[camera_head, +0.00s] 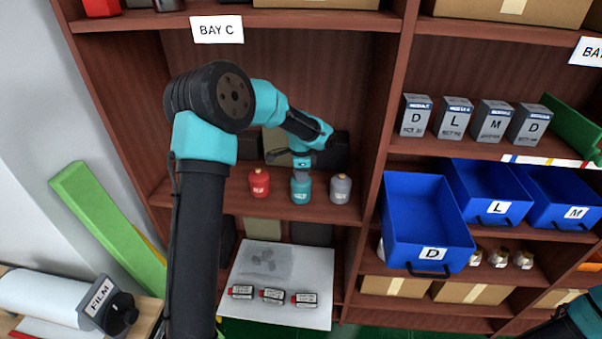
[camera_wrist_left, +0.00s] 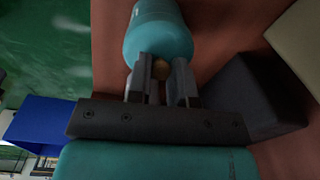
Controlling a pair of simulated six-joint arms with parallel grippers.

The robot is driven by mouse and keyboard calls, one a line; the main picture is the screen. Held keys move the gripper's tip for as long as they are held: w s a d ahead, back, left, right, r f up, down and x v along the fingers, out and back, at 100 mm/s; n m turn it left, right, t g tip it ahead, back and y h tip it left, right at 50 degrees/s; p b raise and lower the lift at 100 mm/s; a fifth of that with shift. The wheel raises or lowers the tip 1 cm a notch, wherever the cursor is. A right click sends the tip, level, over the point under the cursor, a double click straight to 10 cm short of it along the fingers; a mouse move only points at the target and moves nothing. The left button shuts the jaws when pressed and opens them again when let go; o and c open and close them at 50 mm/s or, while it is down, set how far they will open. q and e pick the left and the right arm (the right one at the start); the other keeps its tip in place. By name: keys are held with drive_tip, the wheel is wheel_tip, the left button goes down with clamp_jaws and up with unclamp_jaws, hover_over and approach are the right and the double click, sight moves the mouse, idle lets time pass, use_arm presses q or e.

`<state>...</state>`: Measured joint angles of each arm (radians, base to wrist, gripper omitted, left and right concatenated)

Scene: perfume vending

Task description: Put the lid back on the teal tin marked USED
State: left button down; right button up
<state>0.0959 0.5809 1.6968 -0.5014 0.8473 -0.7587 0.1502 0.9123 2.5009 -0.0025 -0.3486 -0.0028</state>
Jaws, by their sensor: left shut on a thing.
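The teal tin (camera_head: 301,191) stands upright on the Bay C shelf, between a red tin (camera_head: 259,183) and a grey tin (camera_head: 340,189). My left gripper (camera_head: 301,170) is directly above it, pointing down. In the left wrist view the gripper (camera_wrist_left: 161,72) is shut on a small gold-brown knob (camera_wrist_left: 161,69) at the top of the teal tin (camera_wrist_left: 158,35). The knob appears to belong to the lid. The lid looks to be on the tin, but the seam is too small to tell if it is fully seated. My right gripper is out of view.
Dark boxes stand behind the tins. Below, a white board (camera_head: 240,304) holds several small labelled red-and-black items and a clear bag (camera_head: 265,261). Blue bins (camera_head: 427,215) and small boxes (camera_head: 416,117) fill the shelves at right.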

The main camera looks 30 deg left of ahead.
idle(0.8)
use_arm(q)
drive_tip(key=shift+c, duration=2.3)
unclamp_jaws()
drive_tip(key=shift+r, duration=3.45)
drive_tip(key=shift+c, duration=0.4)
clamp_jaws()
drive_tip(key=shift+f, duration=2.8)
